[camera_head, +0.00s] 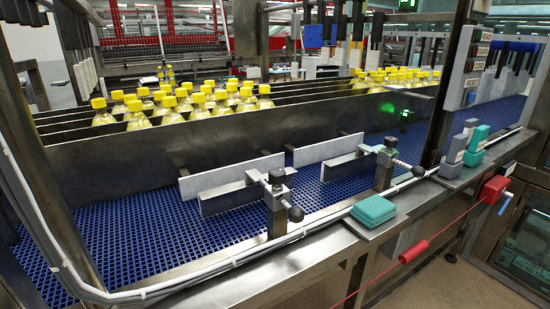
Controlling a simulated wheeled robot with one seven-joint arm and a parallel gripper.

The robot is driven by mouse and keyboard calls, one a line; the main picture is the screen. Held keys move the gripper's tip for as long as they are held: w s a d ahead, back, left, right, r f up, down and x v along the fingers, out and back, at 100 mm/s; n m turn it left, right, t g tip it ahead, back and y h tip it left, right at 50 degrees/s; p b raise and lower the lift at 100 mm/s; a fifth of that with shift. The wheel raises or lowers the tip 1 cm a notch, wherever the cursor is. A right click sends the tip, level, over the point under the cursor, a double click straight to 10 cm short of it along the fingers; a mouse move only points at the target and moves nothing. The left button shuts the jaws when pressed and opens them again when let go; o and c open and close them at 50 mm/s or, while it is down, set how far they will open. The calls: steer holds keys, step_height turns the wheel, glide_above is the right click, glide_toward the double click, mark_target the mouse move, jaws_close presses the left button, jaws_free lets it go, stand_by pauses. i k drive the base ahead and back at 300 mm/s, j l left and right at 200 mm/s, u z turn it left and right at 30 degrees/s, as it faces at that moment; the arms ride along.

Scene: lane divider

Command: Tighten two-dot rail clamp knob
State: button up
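Two metal rail clamps stand on the front edge of the conveyor frame. The nearer clamp (277,201) is left of centre, and its dark round knob (296,214) sticks out toward me. The farther clamp (384,170) is to the right, with a similar dark knob (418,171). Each clamp's rod reaches to a flat metal guide rail; one rail (222,197) is at the left and the other rail (342,166) at the right. Dot marks are too small to make out, so I cannot tell which clamp has two dots. My gripper is not in view.
Yellow-capped bottles (200,101) stand in lanes behind a metal wall (120,157). The blue mesh belt (140,235) is bare in front. Teal pads (373,209) lie on a side shelf. A red pull cord (413,251) crosses the front right. White cables run along the frame edge.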

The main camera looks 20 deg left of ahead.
mark_target(277, 176)
steer(key=i+l+u, duration=0.2)
steer(key=u, duration=0.2)
steer(key=i+l+u, duration=0.15)
steer(key=u, duration=0.2)
steer(key=i+l+u, duration=0.1)
steer(key=l+u, duration=0.3)
